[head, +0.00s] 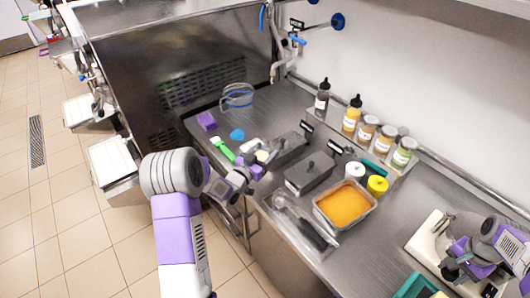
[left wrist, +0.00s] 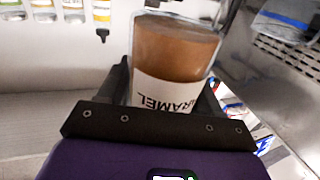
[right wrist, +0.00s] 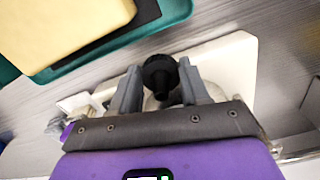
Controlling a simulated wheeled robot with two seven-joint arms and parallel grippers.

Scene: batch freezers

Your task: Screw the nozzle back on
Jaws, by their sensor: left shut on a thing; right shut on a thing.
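My left gripper (head: 243,180) is shut on a clear bottle of brown caramel (left wrist: 175,60). The bottle's label reads upside down in the left wrist view, and its mouth is not clearly visible. In the head view the bottle is mostly hidden by my gripper. My right gripper (head: 458,268) is shut on a black ribbed nozzle (right wrist: 160,76), seen between its fingers in the right wrist view. The nozzle is held over or near a white board (right wrist: 232,62) and is far to the right of the bottle, apart from it.
A dark bottle (head: 322,101) and a yellow bottle (head: 351,117), both with black nozzles, stand with several jars (head: 386,140) along the wall. An orange-filled pan (head: 368,224) and a lidded steel container (head: 309,172) occupy the counter. A teal tray (head: 413,290) lies at front right.

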